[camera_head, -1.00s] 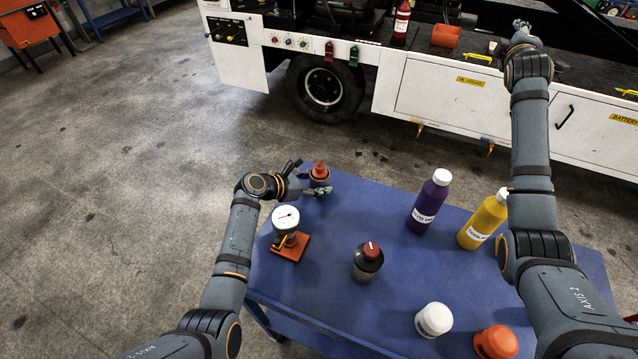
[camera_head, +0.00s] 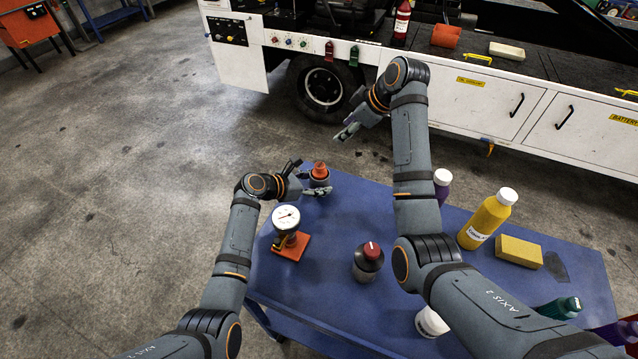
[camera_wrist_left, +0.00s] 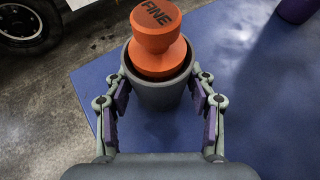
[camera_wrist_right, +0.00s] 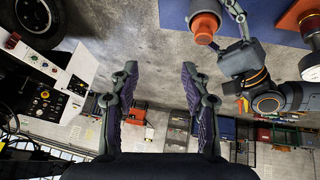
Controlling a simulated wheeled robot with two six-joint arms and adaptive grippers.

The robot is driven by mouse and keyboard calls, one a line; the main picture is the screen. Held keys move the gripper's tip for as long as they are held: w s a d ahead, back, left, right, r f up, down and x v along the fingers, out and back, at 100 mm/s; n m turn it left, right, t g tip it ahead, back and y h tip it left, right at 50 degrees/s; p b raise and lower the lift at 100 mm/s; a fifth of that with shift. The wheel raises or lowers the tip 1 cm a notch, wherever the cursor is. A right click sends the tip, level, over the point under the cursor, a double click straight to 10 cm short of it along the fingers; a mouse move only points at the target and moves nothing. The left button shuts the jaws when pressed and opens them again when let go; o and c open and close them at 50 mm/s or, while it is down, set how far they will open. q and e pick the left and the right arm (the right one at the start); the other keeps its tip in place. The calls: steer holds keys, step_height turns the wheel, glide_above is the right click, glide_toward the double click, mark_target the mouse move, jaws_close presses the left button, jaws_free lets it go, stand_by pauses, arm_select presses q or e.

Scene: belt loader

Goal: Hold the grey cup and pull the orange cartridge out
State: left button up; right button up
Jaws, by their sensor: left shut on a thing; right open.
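The orange cartridge (camera_head: 319,170) stands upright in the grey cup (camera_head: 318,182) at the table's far left corner. In the left wrist view the cartridge (camera_wrist_left: 158,45), marked "FINE", sits inside the cup (camera_wrist_left: 158,95) with its head above the rim. My left gripper (camera_head: 312,184) is shut on the cup, one finger on each side. My right gripper (camera_head: 348,131) is open and empty in the air, beyond the table's far edge and up and right of the cup. In the right wrist view the cartridge (camera_wrist_right: 204,27) shows at the upper right, outside the open fingers (camera_wrist_right: 160,85).
The blue table (camera_head: 335,235) holds a gauge on an orange base (camera_head: 290,245), a dark red-capped bottle (camera_head: 368,262), a yellow bottle (camera_head: 487,218) and a yellow block (camera_head: 519,251). The purple bottle (camera_head: 442,184) is partly behind my right arm. The white loader (camera_head: 455,95) stands behind.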

mark_target(322, 165)
steer(key=shift+s+a+f+g, duration=0.45)
steer(key=shift+a+f, duration=0.55)
steer(key=shift+f, duration=0.75)
steer(key=shift+s+a+f+g, duration=0.45)
steer(key=shift+a+f, duration=0.55)
steer(key=shift+f, duration=0.8)
steer(key=shift+s+a+f+g, duration=0.4)
steer(key=shift+a+f, duration=0.6)
steer(key=shift+f, duration=0.75)
steer(key=shift+s, duration=0.1)
jaws_close()
steer(key=shift+r, duration=0.65)
steer(key=shift+r, duration=4)
